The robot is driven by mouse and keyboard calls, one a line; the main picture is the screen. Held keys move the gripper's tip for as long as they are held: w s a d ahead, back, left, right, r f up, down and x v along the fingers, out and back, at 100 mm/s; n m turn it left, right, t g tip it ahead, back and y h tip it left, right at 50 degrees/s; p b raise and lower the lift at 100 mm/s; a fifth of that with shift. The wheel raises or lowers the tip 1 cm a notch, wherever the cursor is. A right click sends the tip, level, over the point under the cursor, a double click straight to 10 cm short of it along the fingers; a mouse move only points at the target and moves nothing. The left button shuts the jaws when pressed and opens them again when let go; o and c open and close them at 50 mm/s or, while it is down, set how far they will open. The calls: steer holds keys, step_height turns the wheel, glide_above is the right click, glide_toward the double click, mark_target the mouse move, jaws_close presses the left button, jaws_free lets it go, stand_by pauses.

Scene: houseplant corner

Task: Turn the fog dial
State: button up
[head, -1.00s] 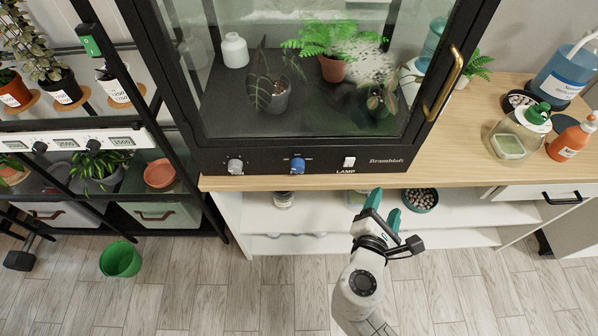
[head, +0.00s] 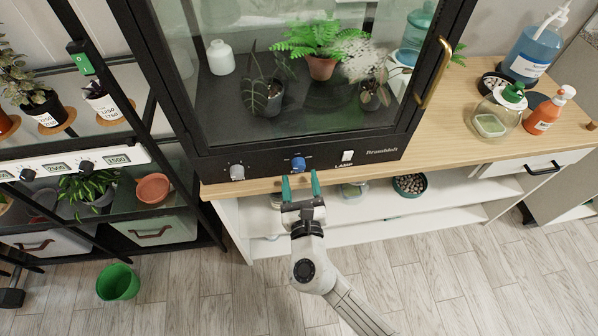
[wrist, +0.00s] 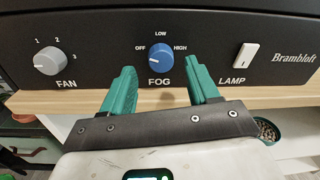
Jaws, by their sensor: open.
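The blue fog dial (head: 298,164) sits in the middle of the black cabinet's front panel. In the wrist view the fog dial (wrist: 160,58) has OFF, LOW and HIGH around it, and its white pointer mark is on the left, toward OFF. My gripper (head: 300,178) has green fingers and is just below and in front of the dial. In the wrist view my gripper (wrist: 163,82) is open, one finger low on each side of the dial, with nothing between the fingers. The fingers look apart from the dial.
A grey fan knob (wrist: 50,61) is left of the dial and a white lamp switch (wrist: 246,57) is right of it. The wooden counter edge (head: 240,188) runs beneath the panel. A glass cabinet with plants is above. A green bucket (head: 118,283) stands on the floor.

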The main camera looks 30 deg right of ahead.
mark_target(299, 165)
steer(key=shift+x, duration=1.4)
steer(key=c, duration=1)
